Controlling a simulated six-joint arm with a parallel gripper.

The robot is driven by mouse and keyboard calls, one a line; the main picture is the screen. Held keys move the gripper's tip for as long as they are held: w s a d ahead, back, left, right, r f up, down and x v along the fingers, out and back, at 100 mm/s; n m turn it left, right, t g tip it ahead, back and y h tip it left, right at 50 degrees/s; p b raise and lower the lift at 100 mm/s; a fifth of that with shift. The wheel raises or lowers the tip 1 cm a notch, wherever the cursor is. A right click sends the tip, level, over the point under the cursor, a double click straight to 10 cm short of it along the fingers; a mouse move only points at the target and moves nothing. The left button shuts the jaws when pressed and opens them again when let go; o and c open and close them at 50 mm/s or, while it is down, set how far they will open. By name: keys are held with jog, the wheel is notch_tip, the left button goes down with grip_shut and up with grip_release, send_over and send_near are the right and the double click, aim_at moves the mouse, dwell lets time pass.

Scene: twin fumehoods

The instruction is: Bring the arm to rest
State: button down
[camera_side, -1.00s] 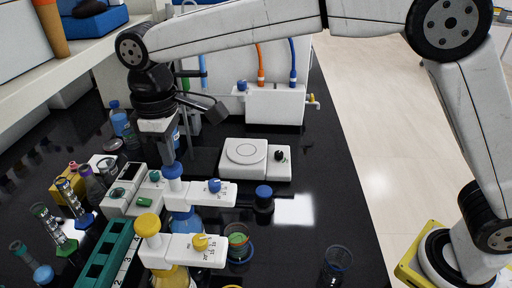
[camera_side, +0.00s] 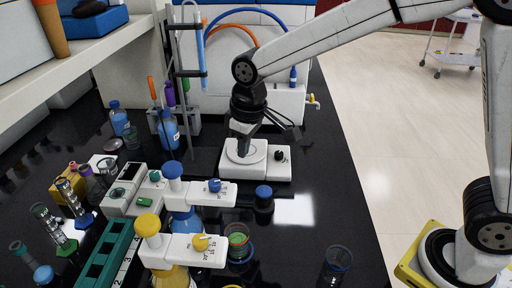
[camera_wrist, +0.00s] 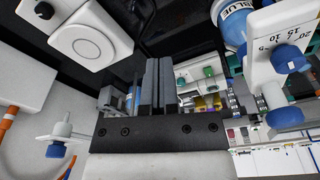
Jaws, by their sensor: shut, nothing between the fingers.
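My gripper (camera_side: 241,150) hangs from the bent arm over the bench, and in the side view it overlaps the white stirrer plate (camera_side: 229,169). The height of its tips above the plate is hard to tell. In the wrist view my gripper (camera_wrist: 160,68) shows its two grey fingers side by side, shut and empty. The stirrer plate (camera_wrist: 88,42) lies to the upper left there, with its round top clear of the fingers.
Dispenser bottles with a blue cap (camera_side: 172,169) and a yellow cap (camera_side: 148,225) stand left of my gripper. A green rack (camera_side: 105,258), a dark blue-capped bottle (camera_side: 263,198) and a glass beaker (camera_side: 337,266) stand nearer. Tubing and a white unit stand behind.

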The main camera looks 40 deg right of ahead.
jog(key=s+d+f+m, duration=0.2)
jog(key=s+d+f, duration=0.2)
jog(key=s+d, duration=0.3)
jog(key=s+d+f+m+t, duration=0.1)
jog(key=s+d+f+m, duration=0.1)
jog(key=s+d+f, duration=0.2)
jog(key=s+d, duration=0.3)
jog(key=shift+d+f+m+h, duration=0.25)
jog(key=shift+f+m+h, duration=0.05)
jog(key=shift+f, duration=0.1)
